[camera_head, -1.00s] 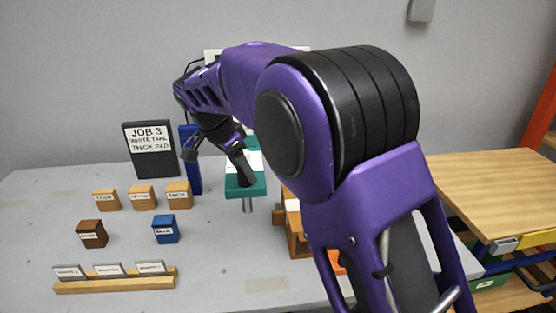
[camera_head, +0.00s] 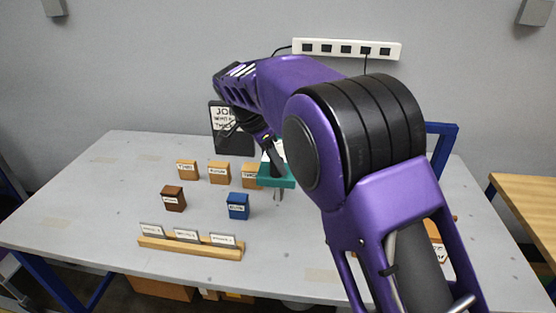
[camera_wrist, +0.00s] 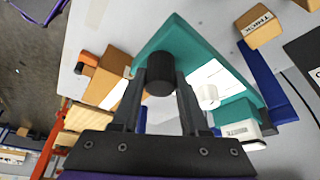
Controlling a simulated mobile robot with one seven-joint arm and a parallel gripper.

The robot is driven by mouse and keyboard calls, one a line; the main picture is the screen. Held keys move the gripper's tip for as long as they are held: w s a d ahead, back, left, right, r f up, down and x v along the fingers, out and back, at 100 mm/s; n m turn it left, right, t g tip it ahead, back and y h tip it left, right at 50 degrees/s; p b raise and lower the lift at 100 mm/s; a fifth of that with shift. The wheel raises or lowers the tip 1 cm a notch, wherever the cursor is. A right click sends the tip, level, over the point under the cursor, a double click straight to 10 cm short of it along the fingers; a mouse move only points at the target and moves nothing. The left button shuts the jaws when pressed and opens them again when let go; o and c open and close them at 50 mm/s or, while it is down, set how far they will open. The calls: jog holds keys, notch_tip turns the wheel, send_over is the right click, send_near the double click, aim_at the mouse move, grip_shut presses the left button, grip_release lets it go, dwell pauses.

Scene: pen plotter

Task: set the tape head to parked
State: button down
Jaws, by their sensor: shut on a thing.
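The tape head appears to be the teal carriage with a white top panel, seen in the head view (camera_head: 282,181) and close up in the wrist view (camera_wrist: 178,38). A black round knob (camera_wrist: 160,72) stands on it. My gripper (camera_wrist: 160,82) is closed around this knob, with one finger on each side. In the head view my gripper (camera_head: 273,160) reaches down onto the carriage from above, and my arm hides much of what lies behind. A small white cylinder (camera_wrist: 208,97) sits on the carriage. I see no readable parked mark.
A dark job board (camera_head: 225,118) stands behind several tan labelled blocks (camera_head: 219,172). A brown block (camera_head: 173,198), a blue block (camera_head: 238,206) and a wooden rack (camera_head: 190,247) are in front. A blue frame (camera_head: 442,127) rises at right. The table's left end is clear.

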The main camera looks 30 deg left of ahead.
jog(key=shift+s+a, duration=0.1)
jog(key=shift+a, duration=0.15)
jog(key=c, duration=0.5)
grip_release()
jog(key=shift+a, duration=0.15)
jog(key=shift+o, duration=0.4)
jog(key=p+v, duration=0.2)
jog(key=v, duration=1.5)
jog(key=shift+r, duration=0.2)
